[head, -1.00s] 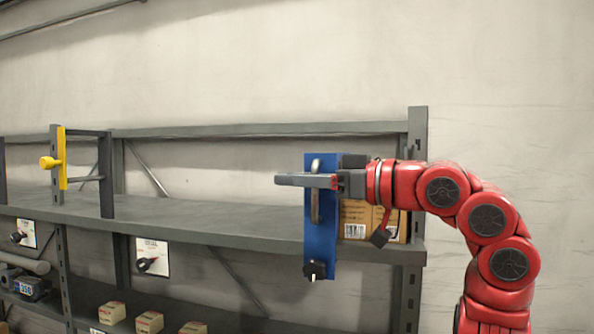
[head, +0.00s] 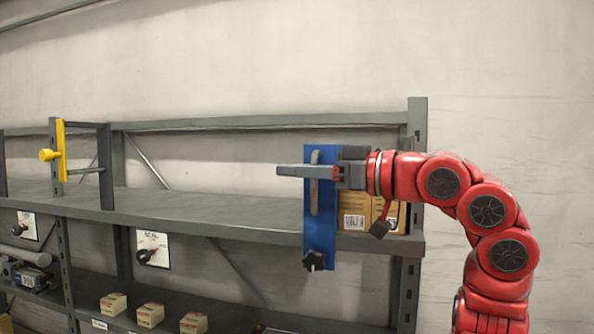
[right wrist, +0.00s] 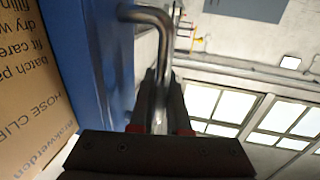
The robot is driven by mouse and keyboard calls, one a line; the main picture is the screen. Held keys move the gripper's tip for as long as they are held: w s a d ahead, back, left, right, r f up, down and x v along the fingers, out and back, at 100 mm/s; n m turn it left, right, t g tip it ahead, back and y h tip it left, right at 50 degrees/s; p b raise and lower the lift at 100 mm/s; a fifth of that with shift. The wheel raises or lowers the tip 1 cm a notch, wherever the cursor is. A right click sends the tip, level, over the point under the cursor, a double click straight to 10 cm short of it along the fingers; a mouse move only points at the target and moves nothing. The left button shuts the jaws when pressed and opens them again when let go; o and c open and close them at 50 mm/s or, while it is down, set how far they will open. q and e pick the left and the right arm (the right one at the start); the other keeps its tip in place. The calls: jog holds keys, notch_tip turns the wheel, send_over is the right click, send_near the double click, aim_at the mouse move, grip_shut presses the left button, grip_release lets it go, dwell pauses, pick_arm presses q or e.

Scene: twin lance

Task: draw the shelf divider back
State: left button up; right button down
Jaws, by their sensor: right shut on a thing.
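The shelf divider (head: 321,232) is an upright blue panel at the right end of the grey shelf, with a metal bar handle (head: 315,200) on its face and a black knob (head: 314,261) at its lower end. My right gripper (head: 298,172) reaches in from the right and is shut on the handle near its upper part. In the right wrist view the bent handle (right wrist: 150,14) runs down between the dark fingers (right wrist: 160,100), beside the blue panel (right wrist: 88,60). My left gripper is out of view.
A cardboard box (head: 355,218) stands on the shelf (head: 220,222) just right of the divider, partly behind my arm. The shelf left of it is clear up to a frame with a yellow handle (head: 62,150). Small boxes (head: 151,314) sit on the lower shelf.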

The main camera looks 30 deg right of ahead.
dwell(0.8)
jog(key=s+a+b+x, duration=0.1)
jog(key=b+x, duration=0.3)
jog(key=x, duration=0.9)
jog(key=shift+a, duration=0.75)
jog(key=c, duration=1.2)
grip_release()
jog(key=shift+o, duration=0.2)
jog(key=v, duration=1.7)
jog(key=shift+s, duration=0.15)
